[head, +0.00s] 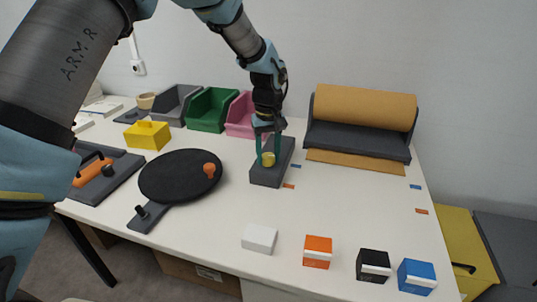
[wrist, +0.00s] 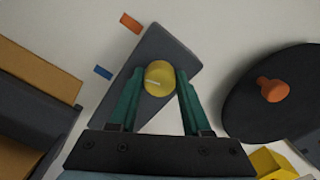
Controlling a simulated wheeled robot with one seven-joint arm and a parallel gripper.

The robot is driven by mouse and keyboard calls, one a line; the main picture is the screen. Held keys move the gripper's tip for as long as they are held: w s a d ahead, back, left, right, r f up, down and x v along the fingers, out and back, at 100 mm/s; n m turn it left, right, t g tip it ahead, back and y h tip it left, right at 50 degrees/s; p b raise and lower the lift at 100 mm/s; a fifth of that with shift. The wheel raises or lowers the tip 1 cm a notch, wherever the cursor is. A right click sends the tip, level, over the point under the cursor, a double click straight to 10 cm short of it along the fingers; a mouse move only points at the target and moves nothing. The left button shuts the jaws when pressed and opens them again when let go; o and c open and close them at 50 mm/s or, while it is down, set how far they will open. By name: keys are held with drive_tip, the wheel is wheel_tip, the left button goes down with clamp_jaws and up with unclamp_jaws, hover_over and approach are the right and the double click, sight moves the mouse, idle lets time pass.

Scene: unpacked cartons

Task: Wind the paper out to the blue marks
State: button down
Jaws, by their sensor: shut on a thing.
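A roll of brown paper (head: 365,105) sits in a dark grey holder (head: 350,138) at the back right. A short strip of paper (head: 355,166) lies out in front of it. Blue marks (head: 296,166) and (head: 416,187) lie on the table either side; the paper's front edge is slightly behind them. Orange marks (head: 289,186) and (head: 421,211) lie nearer the front. My gripper (head: 268,155) points down, shut on the yellow knob (wrist: 160,78) of a dark grey block (head: 268,177), left of the paper. The wrist view shows a finger on each side of the knob.
A black disc (head: 178,176) with an orange knob (head: 209,170) lies left of the block. Grey, green (head: 210,110) and pink bins stand behind. White (head: 259,239), orange (head: 318,252), black (head: 373,266) and blue (head: 416,276) boxes line the front edge. The table before the paper is clear.

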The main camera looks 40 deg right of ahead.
sight(268, 156)
drive_tip(key=m, duration=0.4)
drive_tip(key=shift+m, duration=0.3)
drive_tip(key=m, duration=0.4)
drive_tip(key=shift+m+p, duration=0.35)
drive_tip(key=shift+m, duration=0.05)
drive_tip(key=shift+c, duration=1.8)
unclamp_jaws()
wheel_tip(268, 156, up, 11)
drive_tip(key=b, duration=0.2)
drive_tip(key=shift+f, duration=0.1)
